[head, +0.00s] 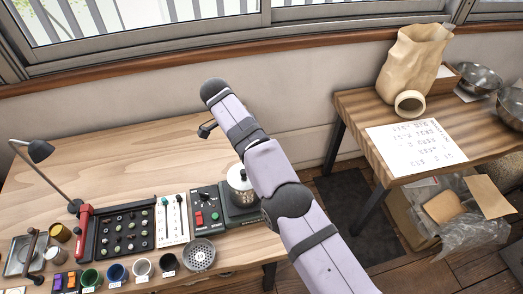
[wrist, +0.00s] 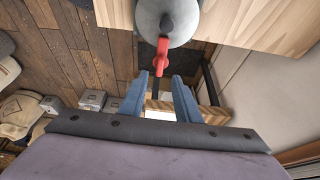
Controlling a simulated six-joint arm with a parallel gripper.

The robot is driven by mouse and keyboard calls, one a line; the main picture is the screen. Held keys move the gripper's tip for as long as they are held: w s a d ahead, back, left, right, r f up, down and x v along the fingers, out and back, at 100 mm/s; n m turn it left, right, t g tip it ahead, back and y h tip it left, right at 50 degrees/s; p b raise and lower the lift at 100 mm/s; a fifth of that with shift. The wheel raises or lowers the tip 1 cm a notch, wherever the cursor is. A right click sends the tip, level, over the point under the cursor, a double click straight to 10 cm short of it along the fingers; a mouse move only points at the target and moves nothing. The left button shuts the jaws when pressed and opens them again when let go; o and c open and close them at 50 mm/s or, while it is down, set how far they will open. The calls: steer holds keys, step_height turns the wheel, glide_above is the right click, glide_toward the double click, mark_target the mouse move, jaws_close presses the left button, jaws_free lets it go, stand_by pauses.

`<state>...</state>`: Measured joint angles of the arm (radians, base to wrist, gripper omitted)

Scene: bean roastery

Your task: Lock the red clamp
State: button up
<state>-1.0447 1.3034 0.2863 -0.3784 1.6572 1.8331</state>
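The red clamp (wrist: 163,56) shows in the wrist view as a short lever on a grey round vessel (wrist: 180,38). It points down the picture toward my gripper. My gripper (wrist: 160,82) has its two blue fingers apart with nothing between them. The clamp's lower end appears just beyond the fingertips, near the gap; I see no contact. In the head view, a silver canister (head: 240,184) stands on the bench, partly behind my arm. I cannot make out the red clamp there, and my fingers are mostly hidden.
Beside the canister on the wooden bench (head: 130,150) are a dark green switch panel (head: 206,197), a white panel (head: 172,219) and a black tray (head: 125,233). A lamp (head: 40,151) stands at left. The bench's back half is clear. A side table (head: 360,105) stands at right.

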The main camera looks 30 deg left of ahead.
steer(key=shift+s+a+r+p, duration=0.1)
steer(key=shift+s+r+p, duration=0.1)
steer(key=shift+r+p, duration=0.5)
steer(key=w+d+r+n+g, duration=0.1)
steer(key=w+d+r+n, duration=0.1)
steer(key=w+d, duration=0.35)
steer(key=w+d+r+n, duration=0.1)
steer(key=w+d+r, duration=0.1)
steer(key=d, duration=0.6)
steer(key=d+r+n+g+y, duration=0.1)
steer(key=d+n+g, duration=0.15)
steer(key=d, duration=1.05)
steer(key=s+d+f+n+y, duration=0.1)
steer(key=s+d+f+n, duration=0.1)
steer(key=s+d, duration=0.7)
steer(key=s+d+f+n+y, duration=0.1)
steer(key=s+d+f, duration=0.1)
steer(key=s+d, duration=0.7)
steer(key=s, duration=0.4)
steer(key=shift+d+f+n, duration=0.2)
steer(key=shift+d+n, duration=0.15)
steer(key=shift+d, duration=0.05)
